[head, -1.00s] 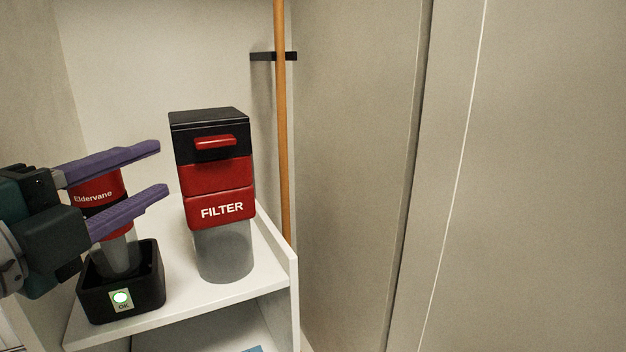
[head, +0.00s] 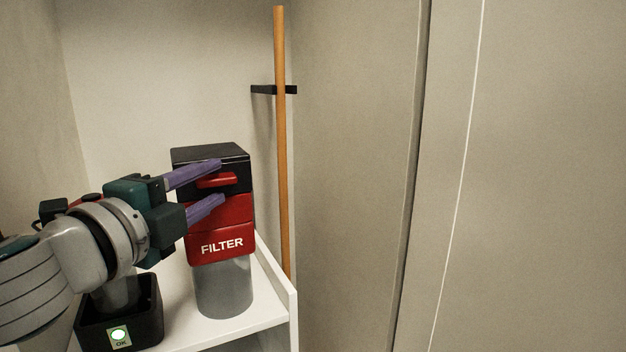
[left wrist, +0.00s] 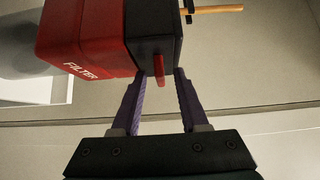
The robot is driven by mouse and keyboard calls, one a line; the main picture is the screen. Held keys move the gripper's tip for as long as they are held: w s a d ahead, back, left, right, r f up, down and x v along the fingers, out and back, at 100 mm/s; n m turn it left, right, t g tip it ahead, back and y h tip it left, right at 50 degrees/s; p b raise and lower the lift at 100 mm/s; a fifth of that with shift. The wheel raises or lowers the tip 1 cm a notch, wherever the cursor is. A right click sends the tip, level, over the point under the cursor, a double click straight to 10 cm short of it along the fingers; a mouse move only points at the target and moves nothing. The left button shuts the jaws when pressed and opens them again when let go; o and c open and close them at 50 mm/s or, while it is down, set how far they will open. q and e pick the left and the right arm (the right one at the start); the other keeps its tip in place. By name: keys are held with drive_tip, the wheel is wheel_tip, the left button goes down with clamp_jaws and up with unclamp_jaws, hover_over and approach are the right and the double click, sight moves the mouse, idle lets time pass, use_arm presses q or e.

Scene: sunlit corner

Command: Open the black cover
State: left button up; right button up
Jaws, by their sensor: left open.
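The black cover (head: 212,154) tops a red filter canister (head: 222,243) with a clear grey lower part, standing upright on a white shelf. A red handle (head: 216,180) sticks out from the front of the cover. The cover looks closed. My left gripper (head: 222,181) is open, its purple fingers at the canister's upper front, above and below the red handle in the head view. In the left wrist view the red handle (left wrist: 158,70) lies between the fingertips, nearer the left one, and the black cover (left wrist: 155,35) is beyond. I cannot tell whether they touch. My right gripper is not in view.
A black dock (head: 150,318) with a green OK light stands at the left of the white shelf (head: 270,312), partly behind my left arm. A wooden pole (head: 282,130) in a black wall clip stands right of the canister. Plain panels fill the right side.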

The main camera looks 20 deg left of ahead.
use_arm(q)
clamp_jaws()
idle(1.4)
